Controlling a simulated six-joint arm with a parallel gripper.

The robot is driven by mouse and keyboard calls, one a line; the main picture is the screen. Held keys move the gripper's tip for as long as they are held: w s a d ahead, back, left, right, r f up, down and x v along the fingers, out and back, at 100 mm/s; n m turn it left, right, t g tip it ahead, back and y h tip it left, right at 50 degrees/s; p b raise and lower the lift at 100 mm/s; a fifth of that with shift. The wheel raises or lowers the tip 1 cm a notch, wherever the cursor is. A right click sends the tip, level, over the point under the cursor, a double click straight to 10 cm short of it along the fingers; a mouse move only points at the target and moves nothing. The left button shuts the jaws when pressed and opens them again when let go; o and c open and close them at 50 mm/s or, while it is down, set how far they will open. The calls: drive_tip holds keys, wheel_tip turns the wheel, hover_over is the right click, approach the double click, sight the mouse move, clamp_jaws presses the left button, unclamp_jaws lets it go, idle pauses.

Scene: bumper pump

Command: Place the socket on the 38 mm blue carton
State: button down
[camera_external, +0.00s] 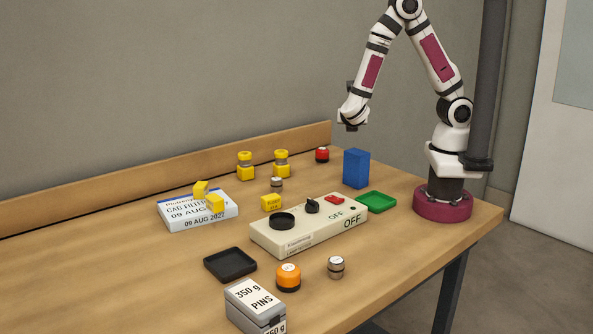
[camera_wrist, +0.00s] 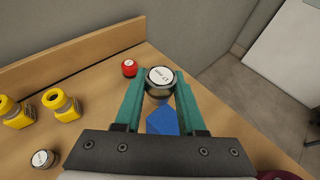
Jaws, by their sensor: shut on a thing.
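My gripper (camera_wrist: 160,92) is shut on a socket (camera_wrist: 160,80), a metal cylinder with a white, marked top, held between the teal fingers. In the external view my gripper (camera_external: 352,118) hangs above the blue carton, well clear of it; the socket is hard to make out there. The blue carton (camera_external: 356,168) stands upright on the table near my base. In the wrist view the blue carton (camera_wrist: 162,122) shows below and behind the held socket, partly hidden by the socket and my gripper.
A red-topped item (camera_external: 322,155) stands left of the carton and a green tray (camera_external: 377,201) in front. A cream switch panel (camera_external: 300,232) lies nearer.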

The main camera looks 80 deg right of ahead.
sight(357, 151)
drive_tip(key=shift+s+a+f, duration=0.2)
drive_tip(key=shift+s, duration=0.45)
drive_tip(key=shift+s+a+f, duration=0.15)
drive_tip(key=shift+s, duration=0.45)
wheel_tip(357, 151, down, 6)
drive_tip(key=shift+f, duration=0.1)
drive_tip(key=c, duration=0.5)
unclamp_jaws()
